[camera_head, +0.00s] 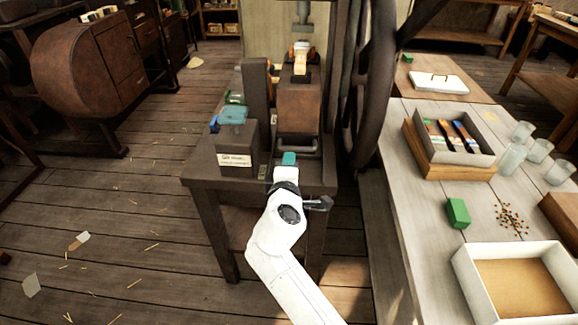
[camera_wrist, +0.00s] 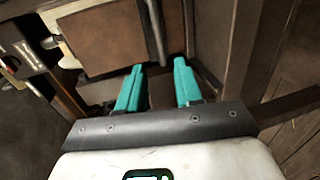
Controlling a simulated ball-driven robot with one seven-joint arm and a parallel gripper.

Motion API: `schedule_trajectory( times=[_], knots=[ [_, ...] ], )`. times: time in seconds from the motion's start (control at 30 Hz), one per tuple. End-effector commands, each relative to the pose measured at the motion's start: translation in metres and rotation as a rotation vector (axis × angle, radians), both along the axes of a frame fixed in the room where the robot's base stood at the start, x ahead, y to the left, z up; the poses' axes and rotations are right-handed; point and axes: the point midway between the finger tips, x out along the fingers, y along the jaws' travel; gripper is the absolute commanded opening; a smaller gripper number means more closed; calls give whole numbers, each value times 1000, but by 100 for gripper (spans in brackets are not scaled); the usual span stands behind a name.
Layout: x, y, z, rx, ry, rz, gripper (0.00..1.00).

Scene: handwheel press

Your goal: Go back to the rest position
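My gripper (camera_head: 289,158) is in front of the press, above the front edge of its dark stand (camera_head: 203,184). In the wrist view its two teal fingers (camera_wrist: 160,72) are apart with nothing held between them. The brown block of the press (camera_head: 299,104) stands just beyond the fingertips, and a grey bar (camera_head: 296,143) runs low across its front. The block also shows in the wrist view (camera_wrist: 110,40). The large dark handwheel (camera_head: 378,85) stands upright to the right of the press. My white arm reaches up from the bottom of the head view.
A pale table (camera_head: 415,215) on the right holds a tray (camera_head: 448,132), glass jars (camera_head: 512,158), a green box (camera_head: 457,213) and a white-rimmed tray (camera_head: 468,268). The floor at left is mostly clear.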

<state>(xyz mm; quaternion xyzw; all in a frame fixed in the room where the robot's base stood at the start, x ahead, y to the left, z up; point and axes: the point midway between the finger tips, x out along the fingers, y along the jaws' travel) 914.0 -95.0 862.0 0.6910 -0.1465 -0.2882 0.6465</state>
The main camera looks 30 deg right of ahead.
Motion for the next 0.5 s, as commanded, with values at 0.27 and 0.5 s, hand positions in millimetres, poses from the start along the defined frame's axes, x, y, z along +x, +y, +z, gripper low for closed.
schedule_trajectory(
  times=[0.27, 0.5],
  knots=[
    [0, 0, 0, 0, 0, 0, 35],
    [-33, -21, -18, 130, 23, -76, 35]
  ],
)
